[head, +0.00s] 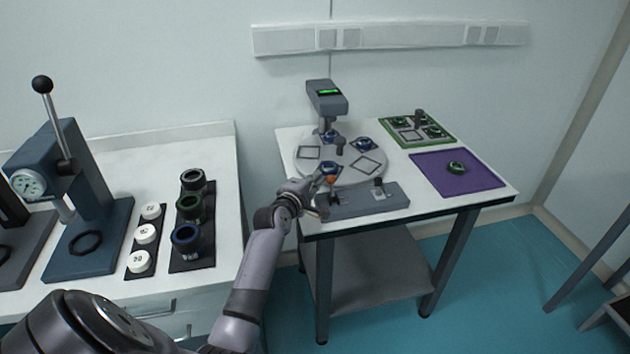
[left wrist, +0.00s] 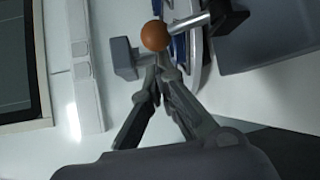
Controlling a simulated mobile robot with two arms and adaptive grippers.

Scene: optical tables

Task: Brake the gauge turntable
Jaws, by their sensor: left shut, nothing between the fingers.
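The gauge turntable (head: 340,172) is a round light-grey disc on the right table. Blue ring-shaped parts and square outlines are on it, and a gauge head with a green display (head: 326,96) stands behind it. An orange ball knob (head: 331,178) is at its front edge; in the left wrist view the orange ball (left wrist: 154,37) is on the end of a metal rod (left wrist: 188,24). My left gripper (head: 320,194) is at the turntable's front left, close to the knob. Its fingers (left wrist: 160,68) are shut and empty, tips just beside the ball; contact cannot be told. My right gripper is out of view.
A green tray (head: 436,142) and a purple mat (head: 480,180) with a ring part lie to the right. On the left bench stand a lever press (head: 72,180), white pieces and dark rings.

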